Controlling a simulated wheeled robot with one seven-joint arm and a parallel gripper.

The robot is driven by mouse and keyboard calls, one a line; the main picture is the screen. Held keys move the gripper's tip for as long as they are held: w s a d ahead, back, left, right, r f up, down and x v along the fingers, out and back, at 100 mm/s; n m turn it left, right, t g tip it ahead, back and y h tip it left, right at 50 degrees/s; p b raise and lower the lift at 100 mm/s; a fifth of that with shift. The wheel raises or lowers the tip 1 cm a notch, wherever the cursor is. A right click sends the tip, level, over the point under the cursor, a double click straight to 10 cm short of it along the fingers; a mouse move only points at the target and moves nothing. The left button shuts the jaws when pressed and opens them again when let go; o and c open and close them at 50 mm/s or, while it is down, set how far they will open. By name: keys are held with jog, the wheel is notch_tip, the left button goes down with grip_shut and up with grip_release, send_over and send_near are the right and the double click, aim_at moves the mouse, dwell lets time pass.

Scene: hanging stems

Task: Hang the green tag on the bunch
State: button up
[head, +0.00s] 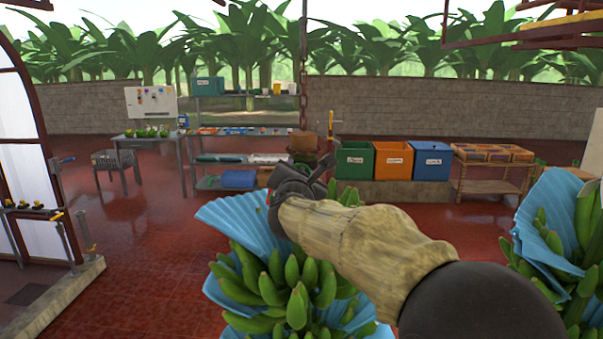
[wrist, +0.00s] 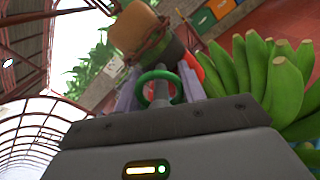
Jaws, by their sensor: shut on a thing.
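A green banana bunch (head: 285,285) with a blue sleeve (head: 240,225) spread around it hangs at the lower middle of the head view. Its bananas also show at the right of the wrist view (wrist: 265,75). A brown stem end (wrist: 140,32) is ahead of my gripper, with a chain around it; the chain (head: 304,75) hangs from above. My gripper (head: 322,168) is beside the stem, above the bananas. In the wrist view my gripper (wrist: 160,85) is shut on a green ring, the visible part of the green tag (wrist: 146,78). The rest of the tag is hidden.
A second bunch (head: 570,240) with a blue sleeve hangs at the right. Green, orange and blue bins (head: 393,160) stand behind, beside a shelf (head: 240,130) and a table (head: 150,138). Open red floor lies to the left.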

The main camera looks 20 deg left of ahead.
jog(key=shift+a+f, duration=0.15)
jog(key=shift+f, duration=0.15)
jog(key=o, duration=1.2)
jog(key=b+v, duration=0.6)
jog(key=v, duration=1.1)
jog(key=shift+s+r, duration=0.1)
jog(key=shift+s, duration=0.2)
jog(key=shift+w, duration=0.15)
